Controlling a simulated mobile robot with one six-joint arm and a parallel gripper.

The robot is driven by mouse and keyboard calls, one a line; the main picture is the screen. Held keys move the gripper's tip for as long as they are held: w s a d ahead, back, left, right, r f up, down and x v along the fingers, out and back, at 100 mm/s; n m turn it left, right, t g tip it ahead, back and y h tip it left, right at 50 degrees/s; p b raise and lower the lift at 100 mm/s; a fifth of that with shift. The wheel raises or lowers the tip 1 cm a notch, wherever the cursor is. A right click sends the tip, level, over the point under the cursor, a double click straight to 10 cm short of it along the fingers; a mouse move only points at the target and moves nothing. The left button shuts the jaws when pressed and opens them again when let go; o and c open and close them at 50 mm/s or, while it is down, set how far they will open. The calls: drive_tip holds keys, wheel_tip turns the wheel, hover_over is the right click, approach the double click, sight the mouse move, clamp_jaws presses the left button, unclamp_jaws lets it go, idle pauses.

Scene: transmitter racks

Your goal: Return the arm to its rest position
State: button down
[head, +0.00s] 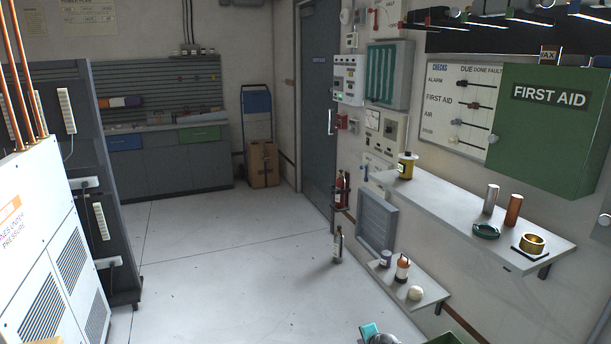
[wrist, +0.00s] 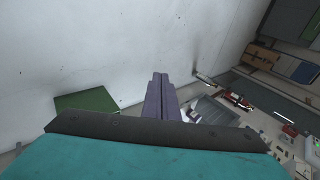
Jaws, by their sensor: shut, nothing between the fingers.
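My gripper (wrist: 162,78) shows in the wrist view as two purple-grey fingers pressed together, shut and empty. A dark bracket and a teal housing of my arm fill the lower part of that view. The fingers point out over pale floor and touch nothing that I can see. In the head view only a teal and grey piece, apparently of my arm, shows at the bottom edge, low and right of centre; the fingers cannot be made out there.
A wall shelf (head: 455,212) with cans and rings and a lower shelf (head: 428,290) with small items jut out at right. A dark bottle (head: 338,245) stands on the floor. A green first aid cabinet (head: 552,135) hangs above. The middle floor (head: 215,270) is clear.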

drive_tip(key=s+a+f+n+g, duration=0.2)
drive_tip(key=s+f, duration=0.3)
drive_tip(key=s, duration=0.5)
drive_tip(key=s+a+f+n+g, duration=0.25)
drive_tip(key=s+f, duration=0.25)
drive_tip(key=s, duration=0.5)
drive_tip(key=s+a+f+n+g, duration=0.25)
drive_tip(key=s+f, duration=0.35)
drive_tip(key=s, duration=0.3)
drive_tip(key=s+d+r+n+g, duration=0.1)
drive_tip(key=s+n+g, duration=0.1)
drive_tip(key=s, duration=0.5)
drive_tip(key=s+d+r+n+g+h, duration=0.1)
drive_tip(key=s+n+g, duration=0.1)
drive_tip(key=s, duration=0.5)
drive_tip(key=s+d+r+n+g, duration=0.1)
drive_tip(key=s+n+g, duration=0.2)
drive_tip(key=s, duration=0.5)
drive_tip(key=shift+d, duration=0.15)
